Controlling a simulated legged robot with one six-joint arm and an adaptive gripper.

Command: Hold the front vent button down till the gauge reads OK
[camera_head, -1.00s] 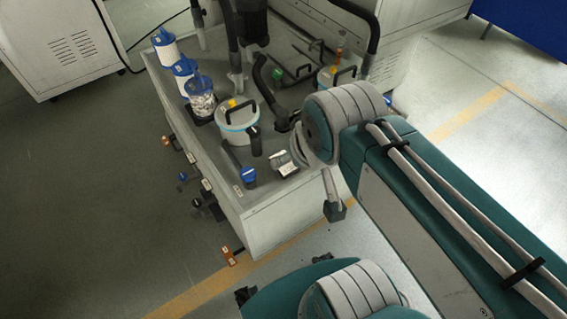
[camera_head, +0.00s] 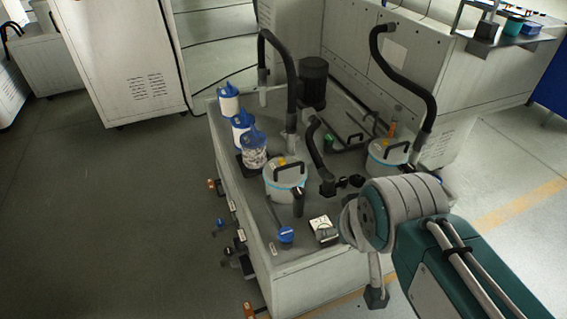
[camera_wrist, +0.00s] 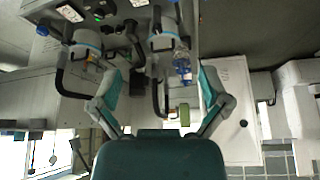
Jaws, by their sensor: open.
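The front filter housing (camera_head: 285,187) is a pale round pot with a blue band, a black handle and a yellow button (camera_head: 281,161) on its lid. A similar rear housing (camera_head: 388,160) stands behind to the right. A small white-faced gauge (camera_head: 322,226) lies on the tank top before the front housing; its reading is too small to read. In the wrist view my gripper (camera_wrist: 160,72) is open and empty, its fingers spread apart. Two handled housings show beyond it, one upper left (camera_wrist: 86,42) and one near the centre (camera_wrist: 164,42); neither is gripped.
The housings stand on a grey tank (camera_head: 310,270) with black hoses (camera_head: 290,75) and a dark motor (camera_head: 313,80). Blue-capped canisters (camera_head: 252,145) line its left edge. A blue-handled valve (camera_head: 286,234) sits near the front corner. The floor at left is clear.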

